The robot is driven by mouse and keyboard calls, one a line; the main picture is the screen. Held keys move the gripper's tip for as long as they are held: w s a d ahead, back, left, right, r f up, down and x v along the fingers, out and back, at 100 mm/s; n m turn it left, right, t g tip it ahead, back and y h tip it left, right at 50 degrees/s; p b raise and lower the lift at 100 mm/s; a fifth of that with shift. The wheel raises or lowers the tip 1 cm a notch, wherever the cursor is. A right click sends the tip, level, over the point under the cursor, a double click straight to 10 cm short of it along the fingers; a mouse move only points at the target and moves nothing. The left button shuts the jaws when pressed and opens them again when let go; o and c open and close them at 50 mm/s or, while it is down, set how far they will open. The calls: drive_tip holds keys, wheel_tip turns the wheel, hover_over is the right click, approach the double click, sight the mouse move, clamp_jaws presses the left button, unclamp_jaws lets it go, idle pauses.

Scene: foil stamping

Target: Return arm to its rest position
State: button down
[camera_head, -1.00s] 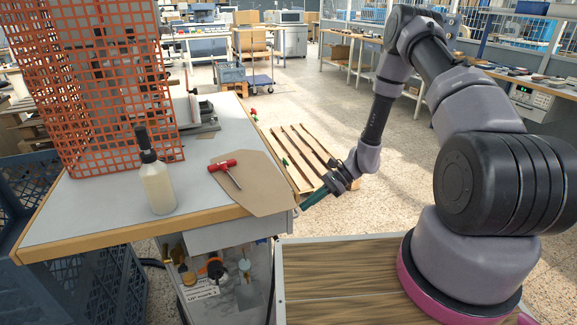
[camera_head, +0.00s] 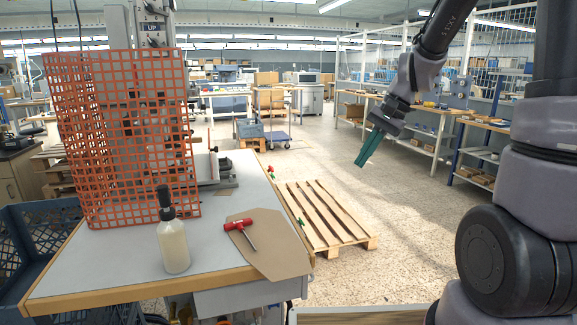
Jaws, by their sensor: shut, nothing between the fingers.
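My gripper (camera_head: 366,158) hangs at the end of my raised arm, right of centre in the head view. Its green fingers point down and a little left, together, with nothing seen between them. It is in the air, clear of the table and to the right of it. My arm's upper links reach in from the top right.
A grey worktable (camera_head: 120,262) at left holds a pump bottle (camera_head: 173,247), a red-handled tool (camera_head: 240,226) on a brown sheet (camera_head: 272,250), and an orange mesh guard (camera_head: 125,140). A wooden pallet (camera_head: 322,212) lies on the floor (camera_head: 400,240), with open floor right of it.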

drive_tip(key=s+d+r+n+t+h, duration=0.1)
drive_tip(key=s+d+r+t, duration=0.2)
drive_tip(key=s+r, duration=0.4)
drive_tip(key=s+d+r+n+t+h, duration=0.1)
drive_tip(key=s+d+r+t+h, duration=0.1)
drive_tip(key=s+r, duration=0.5)
drive_tip(key=shift+d+r+n+t, duration=0.15)
drive_tip(key=shift+d+n+t, duration=0.15)
drive_tip(key=shift+d+t, duration=0.3)
